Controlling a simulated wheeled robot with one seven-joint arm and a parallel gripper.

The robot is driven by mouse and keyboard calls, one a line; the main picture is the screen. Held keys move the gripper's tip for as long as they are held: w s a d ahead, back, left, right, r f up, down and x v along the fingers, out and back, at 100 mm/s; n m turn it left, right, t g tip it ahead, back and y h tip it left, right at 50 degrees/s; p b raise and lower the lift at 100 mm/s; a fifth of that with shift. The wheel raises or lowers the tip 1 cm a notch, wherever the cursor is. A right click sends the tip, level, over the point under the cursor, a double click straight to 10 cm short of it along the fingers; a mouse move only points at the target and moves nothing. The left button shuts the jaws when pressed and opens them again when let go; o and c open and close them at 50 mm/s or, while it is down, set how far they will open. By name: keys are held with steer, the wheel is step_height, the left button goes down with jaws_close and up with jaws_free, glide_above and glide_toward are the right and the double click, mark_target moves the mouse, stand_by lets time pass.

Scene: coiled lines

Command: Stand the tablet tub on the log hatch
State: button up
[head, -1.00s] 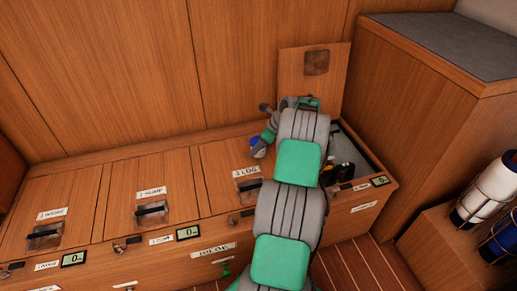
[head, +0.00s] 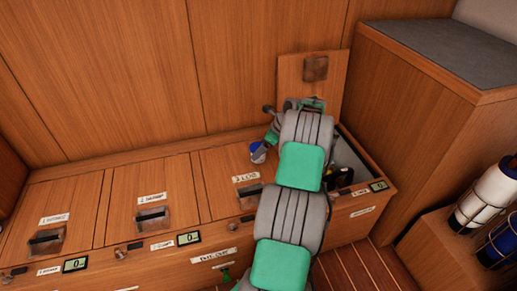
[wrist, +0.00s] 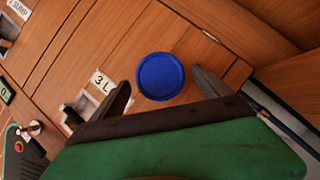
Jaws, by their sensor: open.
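The tablet tub (head: 258,152), white with a blue lid, stands upright on the log hatch (head: 222,178), toward its back right. In the wrist view, the round blue lid of the tub (wrist: 160,77) is seen from above, between and beyond my fingertips. My gripper (head: 271,137) is open, with a finger on either side of the tub in that view and clear wood around the lid. In the head view it is just above and right of the tub, partly hidden by my arm. The hatch's "3 LOG" label (head: 246,178) is visible.
Closed hatches, including the sump hatch (head: 152,200), lie to the left. The rightmost compartment (head: 350,160) is open, its lid (head: 312,75) raised against the wall, with dark items inside. A tall cabinet (head: 415,115) and bottles (head: 487,198) stand right.

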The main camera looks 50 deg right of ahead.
steer(key=p+v, duration=0.4)
steer(key=v, duration=0.5)
steer(key=w+a+r+n+g, duration=0.1)
steer(key=w+a+r+n, duration=0.15)
steer(key=a+n, duration=0.45)
steer(key=w+a+r+n, duration=0.15)
steer(key=a+r, duration=0.25)
steer(key=a, duration=0.6)
steer(key=w+a+r+n+g, duration=0.1)
steer(key=a+r+n, duration=0.35)
steer(key=a, duration=0.45)
steer(key=s+a+n+g+h, duration=0.1)
steer(key=s+a+n, duration=0.5)
steer(key=a+n, duration=0.45)
steer(key=s+a+f+n+h, duration=0.1)
steer(key=s+a+n, duration=0.7)
steer(key=s, duration=0.4)
steer(key=shift+s+a+f+g+b, duration=0.3)
steer(key=shift+a+f, duration=0.1)
steer(key=shift+a, duration=0.4)
